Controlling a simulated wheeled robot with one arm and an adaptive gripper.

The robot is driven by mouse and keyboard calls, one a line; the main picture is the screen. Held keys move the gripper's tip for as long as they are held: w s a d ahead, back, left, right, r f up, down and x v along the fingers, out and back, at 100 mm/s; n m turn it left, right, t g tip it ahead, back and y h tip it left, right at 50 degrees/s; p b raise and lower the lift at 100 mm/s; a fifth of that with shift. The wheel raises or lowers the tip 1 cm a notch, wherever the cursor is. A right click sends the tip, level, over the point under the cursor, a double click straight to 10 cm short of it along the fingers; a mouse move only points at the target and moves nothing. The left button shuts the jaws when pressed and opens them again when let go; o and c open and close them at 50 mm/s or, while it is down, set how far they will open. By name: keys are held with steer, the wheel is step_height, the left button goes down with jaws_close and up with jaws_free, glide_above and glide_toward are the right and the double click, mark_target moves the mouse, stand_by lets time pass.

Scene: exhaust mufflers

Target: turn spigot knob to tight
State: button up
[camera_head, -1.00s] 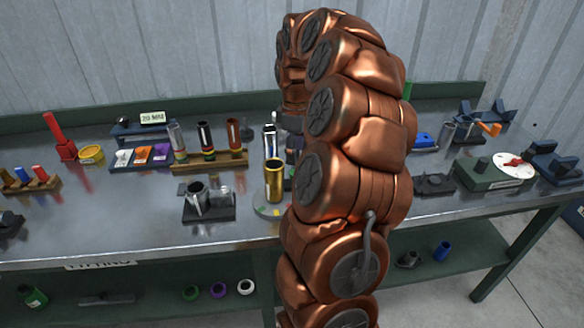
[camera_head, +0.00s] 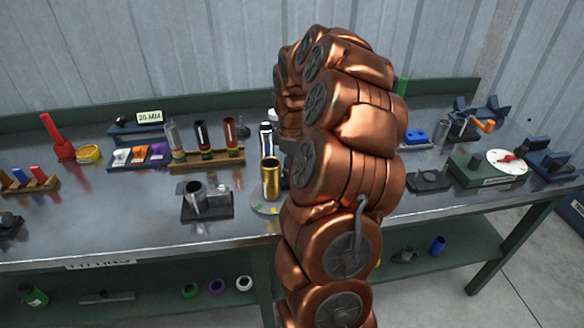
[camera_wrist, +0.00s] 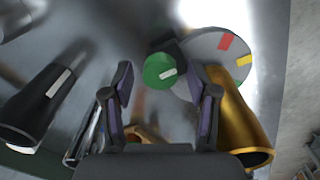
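A round green knob with a white mark (camera_wrist: 160,69) shows in the wrist view, between and beyond my fingertips. My gripper (camera_wrist: 158,78) is open, with one dark finger on each side of the knob. I cannot tell whether the fingers touch it. Right of the knob is a grey disc with red, yellow and green marks (camera_wrist: 215,47); it also shows partly in the head view (camera_head: 264,208). In the head view, my copper arm hides the knob and gripper.
A gold cylinder (camera_wrist: 243,118) stands close to my right finger, and also shows in the head view (camera_head: 270,178). A black cylinder (camera_wrist: 38,103) is at the left. A rack of tubes (camera_head: 207,159) and a holder (camera_head: 207,203) stand left of my arm on the metal bench (camera_head: 110,215).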

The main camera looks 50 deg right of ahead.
steer(key=c, duration=1)
steer(key=shift+f+m+b, duration=0.1)
steer(key=shift+m+b, duration=0.2)
steer(key=shift+b, duration=0.2)
steer(key=m+b, duration=0.2)
steer(key=b, duration=0.1)
steer(key=shift+f+m, duration=0.2)
steer(key=shift+m, duration=0.1)
steer(key=m+b, duration=0.5)
steer(key=shift+m, duration=0.3)
steer(key=m+b, duration=0.3)
steer(key=m, duration=0.2)
steer(key=shift+r, duration=0.15)
steer(key=shift+r+m+b, duration=0.15)
steer(key=shift+m+b, duration=0.75)
steer(key=shift+m, duration=1.2)
